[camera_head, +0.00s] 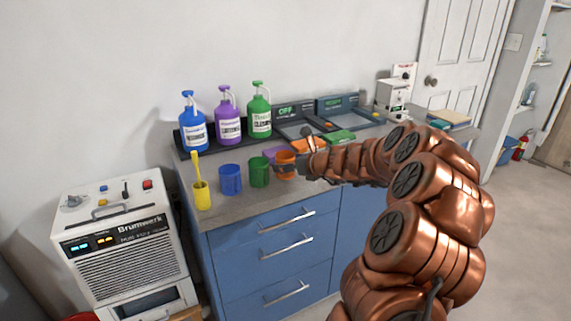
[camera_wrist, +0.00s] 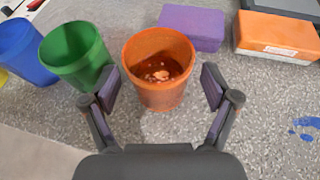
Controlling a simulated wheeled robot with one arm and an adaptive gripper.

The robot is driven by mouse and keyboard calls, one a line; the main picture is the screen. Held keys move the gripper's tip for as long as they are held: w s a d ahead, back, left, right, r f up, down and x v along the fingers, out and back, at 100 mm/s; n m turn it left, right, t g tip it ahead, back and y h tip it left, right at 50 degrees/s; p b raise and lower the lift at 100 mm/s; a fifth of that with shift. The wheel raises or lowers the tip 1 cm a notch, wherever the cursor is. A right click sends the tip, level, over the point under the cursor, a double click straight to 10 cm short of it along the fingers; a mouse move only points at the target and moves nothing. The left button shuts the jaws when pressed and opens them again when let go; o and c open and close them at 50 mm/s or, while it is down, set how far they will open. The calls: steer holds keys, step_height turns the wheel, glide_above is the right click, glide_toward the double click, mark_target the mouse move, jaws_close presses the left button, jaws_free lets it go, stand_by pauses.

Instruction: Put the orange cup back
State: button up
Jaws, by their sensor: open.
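The orange cup (camera_wrist: 158,88) stands upright on the speckled counter, with reddish-brown bits showing at its bottom. In the head view the orange cup (camera_head: 284,166) is at the right end of a row of cups, partly hidden by my gripper. My gripper (camera_wrist: 158,92) is open, with one finger on each side of the orange cup. A gap shows between each finger and the cup wall. In the head view my gripper (camera_head: 292,168) reaches in from the right, low over the counter.
A green cup (camera_wrist: 76,55) stands close left of the orange cup, then a blue cup (camera_wrist: 25,50). A yellow cup (camera_head: 202,196) is farther left. Purple (camera_wrist: 192,28) and orange (camera_wrist: 276,36) blocks lie behind. Blue, purple and green pump bottles (camera_head: 260,115) stand at the back.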

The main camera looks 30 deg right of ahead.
steer(key=v, duration=1)
steer(key=shift+p, duration=0.3)
steer(key=s+a+n+g+y, duration=0.25)
steer(key=a+n, duration=0.45)
steer(key=a, duration=0.5)
steer(key=s+a+n+g+y, duration=0.25)
steer(key=a+n, duration=0.35)
steer(key=a, duration=0.7)
steer(key=s+a+f+n+g, duration=0.3)
steer(key=s+a+n+g, duration=0.1)
steer(key=s+a+n, duration=0.4)
steer(key=s+a+f+n+g+h, duration=0.1)
steer(key=s+a+f+n+g, duration=0.1)
steer(key=s+n, duration=0.35)
steer(key=s+a+f+n+g+h, duration=0.1)
steer(key=s+f+n+g, duration=0.1)
steer(key=s, duration=0.6)
steer(key=s+d+f+n+g+h, duration=0.1)
steer(key=s+d+n+h, duration=0.3)
steer(key=s, duration=0.7)
steer(key=shift+d+n+g+h, duration=0.4)
steer(key=shift+d+n+g, duration=0.5)
steer(key=shift+d, duration=0.3)
steer(key=shift+s+f, duration=0.1)
steer(key=shift+f, duration=0.1)
